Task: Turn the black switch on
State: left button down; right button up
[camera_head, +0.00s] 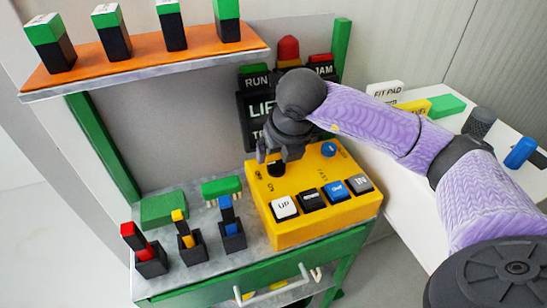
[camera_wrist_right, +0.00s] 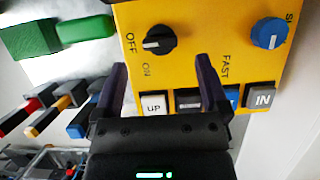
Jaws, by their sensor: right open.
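The black switch (camera_wrist_right: 160,40) is a round knob on the yellow control box (camera_wrist_right: 205,20). In the wrist view its white mark points left, towards the OFF label, with the ON label below it. In the head view the switch (camera_head: 277,169) is partly hidden by my gripper. My right gripper (camera_wrist_right: 160,66) is open and empty, its two fingers spread to either side of the switch's line and a little short of it in the wrist view. In the head view the right gripper (camera_head: 277,156) is over the box's back left part. My left gripper is not in view.
A blue knob (camera_head: 328,150) and several buttons, such as the white UP button (camera_head: 284,207), share the box. Colored levers (camera_head: 184,237) stand in holders to the left. An orange shelf (camera_head: 150,66) hangs above. A dark sign (camera_head: 258,108) stands behind my arm.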

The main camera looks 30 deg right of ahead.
aim_at(276, 162)
jog(key=x, duration=0.3)
jog(key=shift+w+f+b, duration=0.15)
jog(key=shift+f+b, duration=0.1)
jog(key=shift+b, duration=0.05)
jog(key=shift+w+f, duration=0.15)
jog(key=shift+f, duration=0.2)
